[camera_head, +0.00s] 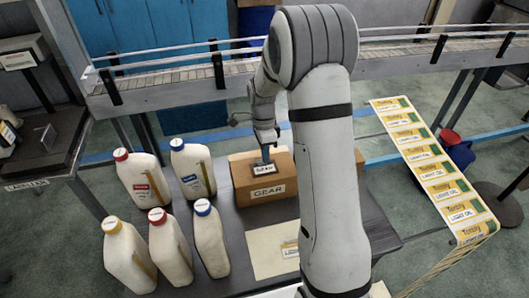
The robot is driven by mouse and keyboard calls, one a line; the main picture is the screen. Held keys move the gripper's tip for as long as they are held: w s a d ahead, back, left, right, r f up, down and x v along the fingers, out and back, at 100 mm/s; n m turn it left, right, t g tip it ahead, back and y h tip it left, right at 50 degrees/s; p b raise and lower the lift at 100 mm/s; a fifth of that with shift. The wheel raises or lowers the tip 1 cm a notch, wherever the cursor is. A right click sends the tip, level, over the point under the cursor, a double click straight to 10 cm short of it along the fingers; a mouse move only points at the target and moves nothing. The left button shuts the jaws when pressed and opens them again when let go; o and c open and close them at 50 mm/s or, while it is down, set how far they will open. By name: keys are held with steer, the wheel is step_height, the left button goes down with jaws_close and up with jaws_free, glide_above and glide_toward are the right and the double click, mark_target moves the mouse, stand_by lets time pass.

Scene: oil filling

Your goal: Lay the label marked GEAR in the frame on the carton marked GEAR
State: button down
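The brown carton (243,188) stands on the dark table, with a white plate reading GEAR on its front face. A small white label reading GEAR (263,171) shows at the carton's top, within a dark outline that looks like the frame. My gripper (265,157) points down right above this label, its dark fingers at or very near it. I cannot tell whether the fingers grip the label or only touch it. My arm hides the carton's right part.
Several white bottles (144,180) with red, blue and yellow caps stand left of the carton. A beige sheet (262,250) with another label (290,249) lies in front, partly behind my arm. A label strip (428,168) hangs at the right; a conveyor (170,85) runs behind.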

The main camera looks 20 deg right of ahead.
steer(key=c, duration=2.1)
jaws_free()
steer(key=shift+f, duration=0.1)
steer(key=shift+c, duration=0.2)
steer(key=o, duration=0.5)
steer(key=shift+o, duration=0.6)
steer(key=o, duration=0.3)
step_height(320, 180, up, 8)
steer(key=p, duration=0.5)
